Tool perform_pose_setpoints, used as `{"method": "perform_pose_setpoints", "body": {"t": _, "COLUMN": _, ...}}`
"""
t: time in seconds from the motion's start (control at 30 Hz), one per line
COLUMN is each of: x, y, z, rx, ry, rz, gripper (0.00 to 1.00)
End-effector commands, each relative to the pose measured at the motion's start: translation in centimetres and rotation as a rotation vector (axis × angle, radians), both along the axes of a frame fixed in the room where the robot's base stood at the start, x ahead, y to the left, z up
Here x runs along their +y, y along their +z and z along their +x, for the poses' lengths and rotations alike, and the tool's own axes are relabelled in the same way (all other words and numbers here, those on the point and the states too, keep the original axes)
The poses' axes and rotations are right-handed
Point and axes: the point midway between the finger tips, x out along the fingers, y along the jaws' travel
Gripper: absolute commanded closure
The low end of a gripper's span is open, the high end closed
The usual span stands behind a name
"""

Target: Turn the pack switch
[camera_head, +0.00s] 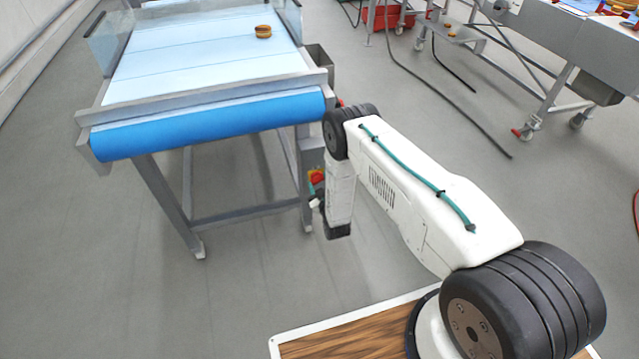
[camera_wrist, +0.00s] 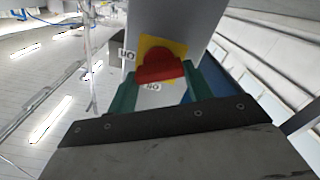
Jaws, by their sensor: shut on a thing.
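The pack switch is a red handle (camera_wrist: 158,66) on a yellow plate (camera_wrist: 166,47), mounted on a grey box face. In the wrist view the handle lies roughly crosswise, slightly tilted, with one small white label left of the plate and another below the handle; their lettering looks turned over. My gripper (camera_wrist: 158,82) has its green fingers at the two sides of the red handle, shut on it.
A conveyor (camera_head: 205,62) with a blue end roller stands on metal legs just left of my arm. A filled round (camera_head: 263,31) lies on its belt. Another metal machine on castors (camera_head: 555,45) and dark floor cables (camera_head: 440,92) are at right. Grey floor in front is clear.

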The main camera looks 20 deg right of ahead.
Motion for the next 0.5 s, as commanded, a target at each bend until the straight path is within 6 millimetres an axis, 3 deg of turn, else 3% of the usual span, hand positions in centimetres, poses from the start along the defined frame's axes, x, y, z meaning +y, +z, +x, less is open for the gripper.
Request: {"method": "perform_pose_setpoints", "body": {"t": 0.5, "x": 0.01, "y": -0.03, "z": -0.02, "rx": 0.000, "ry": 0.000, "rz": -0.044, "gripper": 0.72}}
